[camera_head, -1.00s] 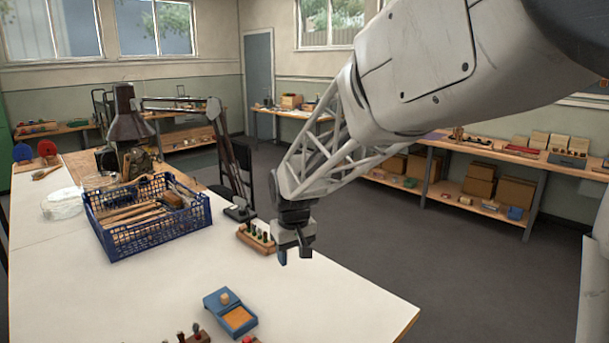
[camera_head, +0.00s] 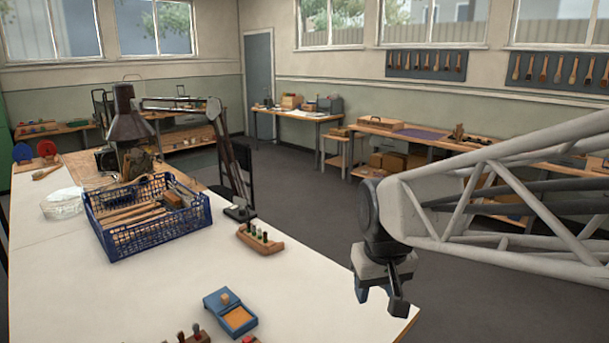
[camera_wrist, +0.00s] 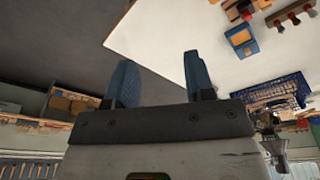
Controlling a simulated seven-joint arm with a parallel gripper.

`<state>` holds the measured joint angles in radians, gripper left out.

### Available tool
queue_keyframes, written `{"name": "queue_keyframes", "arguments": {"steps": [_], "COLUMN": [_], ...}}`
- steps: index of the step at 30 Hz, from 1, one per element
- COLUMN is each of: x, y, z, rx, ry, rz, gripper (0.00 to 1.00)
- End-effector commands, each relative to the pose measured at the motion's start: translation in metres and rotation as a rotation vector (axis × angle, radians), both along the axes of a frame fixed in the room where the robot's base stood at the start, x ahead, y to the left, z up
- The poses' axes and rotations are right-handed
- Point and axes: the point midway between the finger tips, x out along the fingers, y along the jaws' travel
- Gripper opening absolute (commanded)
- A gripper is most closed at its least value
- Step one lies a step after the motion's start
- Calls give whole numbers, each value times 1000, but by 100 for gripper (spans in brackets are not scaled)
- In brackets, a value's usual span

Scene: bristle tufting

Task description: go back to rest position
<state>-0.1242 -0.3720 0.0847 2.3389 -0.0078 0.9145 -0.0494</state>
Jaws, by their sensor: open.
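My gripper (camera_head: 378,292) hangs over the right edge of the white table (camera_head: 300,290) in the head view, with my lattice arm reaching in from the right. In the wrist view my gripper (camera_wrist: 160,80) shows two blue fingers spread apart with nothing between them. The fingers point out past the table's edge, with dark floor behind the left one. No object is in its grasp.
A blue crate (camera_head: 150,238) with wooden handles, a wooden rack (camera_head: 258,243) of small pegs and a blue box with an orange pad (camera_head: 238,318) stand on the table. A lamp (camera_head: 128,125) stands behind the crate. The table's right front is bare.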

Motion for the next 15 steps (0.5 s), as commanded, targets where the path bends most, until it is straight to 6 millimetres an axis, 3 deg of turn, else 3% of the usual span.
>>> {"name": "queue_keyframes", "arguments": {"steps": [15], "x": [-106], "y": [-47], "z": [-9], "rx": [12], "ry": [-45], "rz": [-152], "gripper": [49]}}
